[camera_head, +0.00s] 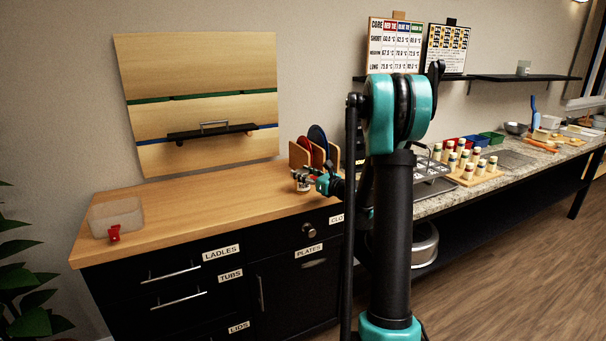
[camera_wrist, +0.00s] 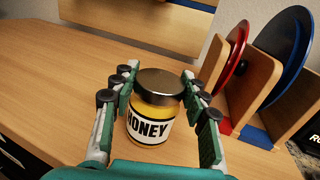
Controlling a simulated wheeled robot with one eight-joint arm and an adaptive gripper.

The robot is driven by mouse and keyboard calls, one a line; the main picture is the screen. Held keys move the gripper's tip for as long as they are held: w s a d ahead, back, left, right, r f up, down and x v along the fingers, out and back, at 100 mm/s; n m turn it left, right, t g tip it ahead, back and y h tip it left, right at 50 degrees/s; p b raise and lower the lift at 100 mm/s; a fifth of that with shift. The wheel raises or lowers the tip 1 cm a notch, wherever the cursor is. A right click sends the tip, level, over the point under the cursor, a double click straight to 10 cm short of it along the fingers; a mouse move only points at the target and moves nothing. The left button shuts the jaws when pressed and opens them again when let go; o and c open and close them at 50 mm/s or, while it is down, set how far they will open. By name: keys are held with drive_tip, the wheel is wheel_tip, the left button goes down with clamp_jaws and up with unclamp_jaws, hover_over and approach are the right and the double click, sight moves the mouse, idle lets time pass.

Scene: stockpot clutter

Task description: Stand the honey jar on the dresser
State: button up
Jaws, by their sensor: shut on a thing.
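The honey jar (camera_wrist: 150,118) is yellow with a dark metal lid and a white label reading HONEY. In the wrist view my gripper (camera_wrist: 158,105) has a finger on each side of it and is shut on it. The jar looks upright. In the head view my gripper (camera_head: 308,178) is over the right part of the wooden dresser top (camera_head: 215,200), with the jar small and partly hidden between the fingers. The jar's base is close to the dresser top; I cannot tell whether it touches.
A wooden rack with red and blue discs (camera_wrist: 255,85) stands just right of the jar. A clear tub (camera_head: 116,216) with a red clip sits at the dresser's left end. The dresser top between them is clear. A granite counter (camera_head: 450,200) with several bottles lies to the right.

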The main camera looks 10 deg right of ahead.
drive_tip(key=o, duration=1.4)
drive_tip(key=shift+r, duration=0.1)
drive_tip(key=v, duration=1.2)
drive_tip(key=s+a+f+n+g+h, duration=0.2)
drive_tip(key=s+a+f+n+g, duration=0.25)
drive_tip(key=s+n, duration=0.25)
drive_tip(key=s+a+f+n+g+h, duration=0.1)
drive_tip(key=s+a+f+n+g, duration=0.2)
drive_tip(key=s+a+f+n, duration=0.35)
drive_tip(key=s+d+f+n+g+h, duration=0.1)
drive_tip(key=s+d+f+n+h, duration=0.2)
drive_tip(key=s+n, duration=0.4)
drive_tip(key=s+d+f+n+g+h, duration=0.2)
drive_tip(key=s+d+f+n+h, duration=0.1)
drive_tip(key=s+n, duration=0.5)
drive_tip(key=s+d+h, duration=0.1)
drive_tip(key=s+d, duration=0.1)
drive_tip(key=s, duration=0.1)
drive_tip(key=shift+s+h, duration=0.2)
drive_tip(key=shift+h, duration=0.1)
